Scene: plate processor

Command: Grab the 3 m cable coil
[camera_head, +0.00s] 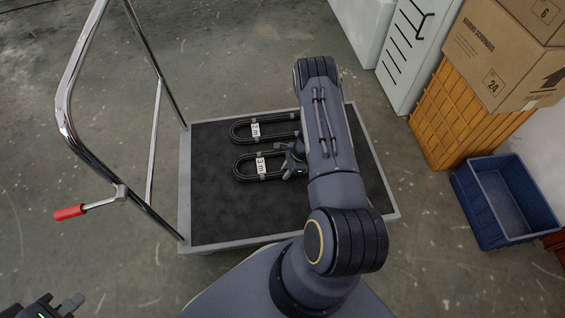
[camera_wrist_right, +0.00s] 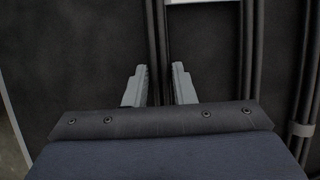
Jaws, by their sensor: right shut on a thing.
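The 3 m cable coil (camera_head: 245,170) is a flat black loop with a white "3 m" label, on the cart's dark deck. My right gripper (camera_head: 293,161) is at its right end, shut on its cable. In the right wrist view the two grey fingertips (camera_wrist_right: 160,84) stand either side of black cable strands (camera_wrist_right: 158,40); the label's edge shows at the top. My arm hides part of the deck. My left gripper (camera_head: 62,304) is only partly in view at the bottom left corner, away from the cart; its opening is unclear.
The 2 m cable coil (camera_head: 236,130) lies close beside, just above in the head view. The cart (camera_head: 187,205) has a chrome handle (camera_head: 68,85) with a red-gripped lever (camera_head: 69,212) at left. A blue bin (camera_head: 490,218), orange crate (camera_head: 440,115) and cardboard boxes (camera_head: 487,55) stand at right.

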